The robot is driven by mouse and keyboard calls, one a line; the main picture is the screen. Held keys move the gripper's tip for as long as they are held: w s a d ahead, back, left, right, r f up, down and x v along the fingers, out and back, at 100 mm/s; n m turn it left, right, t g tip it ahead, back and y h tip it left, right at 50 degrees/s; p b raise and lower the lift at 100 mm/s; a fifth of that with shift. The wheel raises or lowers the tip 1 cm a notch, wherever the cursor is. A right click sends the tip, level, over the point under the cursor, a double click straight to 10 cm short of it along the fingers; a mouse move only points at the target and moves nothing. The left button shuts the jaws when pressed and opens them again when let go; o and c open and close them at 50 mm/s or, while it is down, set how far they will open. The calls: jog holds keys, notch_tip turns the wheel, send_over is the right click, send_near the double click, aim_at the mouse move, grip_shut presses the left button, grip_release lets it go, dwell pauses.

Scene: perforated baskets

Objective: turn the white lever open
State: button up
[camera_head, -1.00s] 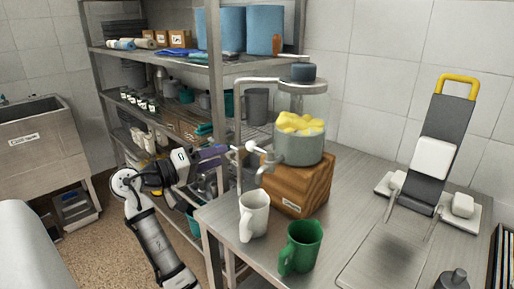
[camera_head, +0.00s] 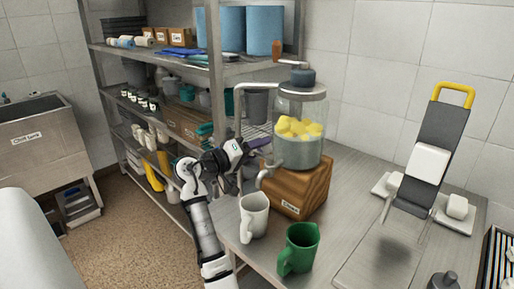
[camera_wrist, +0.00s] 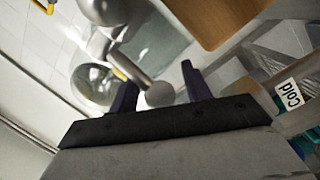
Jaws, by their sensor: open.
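A clear drink dispenser (camera_head: 299,150) with yellow pieces inside stands on a wooden block (camera_head: 305,188) on the metal table. Its pale spout (camera_head: 264,174) points left. My gripper (camera_head: 262,145) is beside the dispenser's left side at tap height. In the wrist view my gripper (camera_wrist: 160,76) is open, with a dark finger on each side of a pale rod with a rounded end, which looks like the lever (camera_wrist: 160,94). Whether the fingers touch it I cannot tell. In the head view the lever is not clearly distinguishable near my gripper.
A white mug (camera_head: 254,216) stands below the spout, and a green mug (camera_head: 299,248) stands in front of the block. A metal shelf rack (camera_head: 217,110) rises behind my arm. A slanted dark stand with a yellow handle (camera_head: 454,92) is at the right.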

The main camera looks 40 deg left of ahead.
grip_shut()
